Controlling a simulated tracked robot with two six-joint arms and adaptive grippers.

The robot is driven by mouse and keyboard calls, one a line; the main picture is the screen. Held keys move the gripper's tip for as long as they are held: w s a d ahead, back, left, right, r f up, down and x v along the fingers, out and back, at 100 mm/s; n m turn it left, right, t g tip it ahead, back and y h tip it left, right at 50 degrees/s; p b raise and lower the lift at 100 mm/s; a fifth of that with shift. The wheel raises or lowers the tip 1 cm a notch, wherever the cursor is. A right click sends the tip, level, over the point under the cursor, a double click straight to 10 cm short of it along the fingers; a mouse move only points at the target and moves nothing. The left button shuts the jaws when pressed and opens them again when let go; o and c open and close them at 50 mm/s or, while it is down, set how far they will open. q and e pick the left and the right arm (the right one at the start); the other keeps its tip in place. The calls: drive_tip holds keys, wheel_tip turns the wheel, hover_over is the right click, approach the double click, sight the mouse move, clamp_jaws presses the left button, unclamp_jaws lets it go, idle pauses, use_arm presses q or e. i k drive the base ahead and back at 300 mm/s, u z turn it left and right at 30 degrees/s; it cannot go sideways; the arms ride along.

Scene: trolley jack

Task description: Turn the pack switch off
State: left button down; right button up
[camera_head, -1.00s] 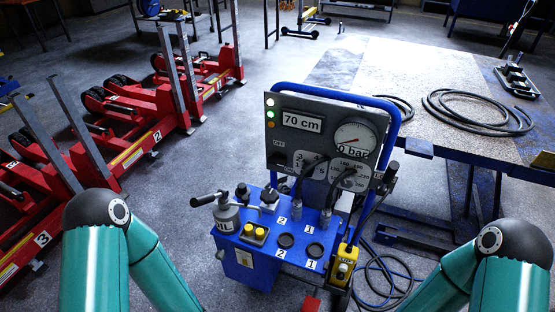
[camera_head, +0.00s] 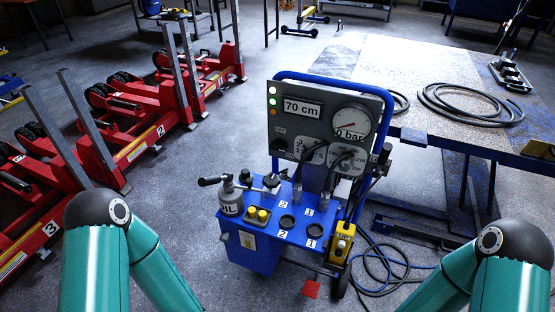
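The blue wheeled power pack (camera_head: 262,256) stands in front of me, with a grey panel (camera_head: 295,125) in a blue tube frame. The panel carries a "70 cm" display, a gauge reading about 0 bar, and lamps at its upper left; the green one looks lit. A dark switch (camera_head: 280,143) sits at the panel's lower left under a small label; its position is too small to tell. A yellow pendant (camera_head: 342,243) hangs at the pack's right side. Both my teal arms come in from the bottom corners; neither gripper shows.
Red jacks (camera_head: 125,150) with grey uprights stand at the left. A workbench (camera_head: 430,70) with coiled hoses (camera_head: 470,105) is at the right. Dark cables (camera_head: 385,265) lie on the floor right of the pack, and a red piece (camera_head: 311,289) lies in front of it.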

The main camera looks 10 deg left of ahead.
sight(279, 145)
drive_tip(key=u, duration=0.25)
drive_tip(key=k, duration=0.25)
drive_tip(key=u, duration=0.45)
drive_tip(key=i, duration=0.6)
drive_tip(key=z, duration=0.1)
